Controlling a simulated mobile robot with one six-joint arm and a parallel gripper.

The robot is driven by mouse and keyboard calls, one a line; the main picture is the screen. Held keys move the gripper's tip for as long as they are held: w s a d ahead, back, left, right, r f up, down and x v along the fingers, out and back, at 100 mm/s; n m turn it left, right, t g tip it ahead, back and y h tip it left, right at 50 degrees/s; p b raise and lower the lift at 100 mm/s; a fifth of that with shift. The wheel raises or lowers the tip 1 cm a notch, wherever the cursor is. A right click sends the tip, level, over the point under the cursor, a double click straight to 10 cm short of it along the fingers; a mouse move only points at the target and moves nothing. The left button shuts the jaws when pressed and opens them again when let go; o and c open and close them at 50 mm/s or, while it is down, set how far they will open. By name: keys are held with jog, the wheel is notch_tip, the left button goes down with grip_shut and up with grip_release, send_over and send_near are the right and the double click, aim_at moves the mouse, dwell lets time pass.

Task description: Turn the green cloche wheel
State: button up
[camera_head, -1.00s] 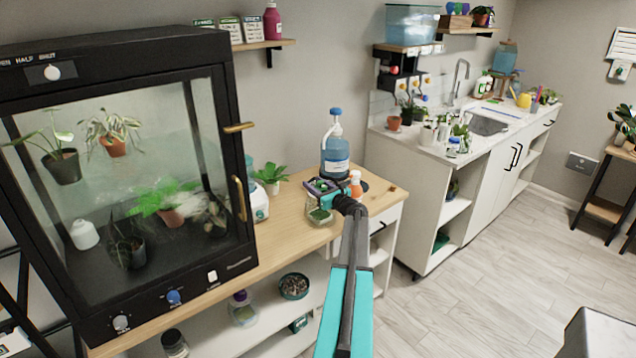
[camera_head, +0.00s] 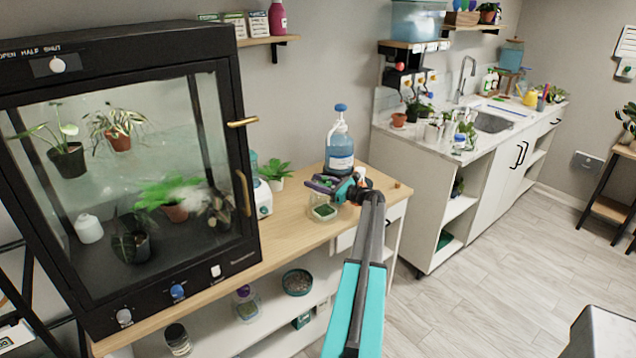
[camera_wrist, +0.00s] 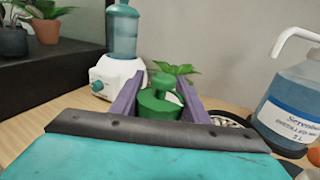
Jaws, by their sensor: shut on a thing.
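A green knobbed piece (camera_wrist: 160,100), which looks like the cloche wheel, stands upright between my purple fingers in the wrist view. My gripper (camera_head: 325,184) is shut on it, with one finger at each side; the gripper also shows in the wrist view (camera_wrist: 158,103). In the head view a small clear glass vessel (camera_head: 323,213) with green in it stands on the wooden counter (camera_head: 287,228), just below my gripper. My gripper hides the wheel from the head camera. The dark wrist bar hides the lower part of the green piece in the wrist view.
A pump bottle of blue liquid (camera_head: 340,148) stands close behind my gripper. A white device with a blue tank (camera_wrist: 120,75) and a leafy plant (camera_head: 275,174) are behind and left. A black plant cabinet (camera_head: 246,236) fills the left. The counter's right end is mostly clear.

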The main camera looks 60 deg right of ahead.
jog(key=o, duration=1.1)
jog(key=shift+c, duration=0.2)
jog(key=shift+s, duration=0.15)
jog(key=s+b, duration=0.3)
jog(key=s, duration=1)
jog(key=shift+s+d, duration=0.3)
jog(key=shift+d, duration=0.05)
jog(key=shift+r, duration=0.1)
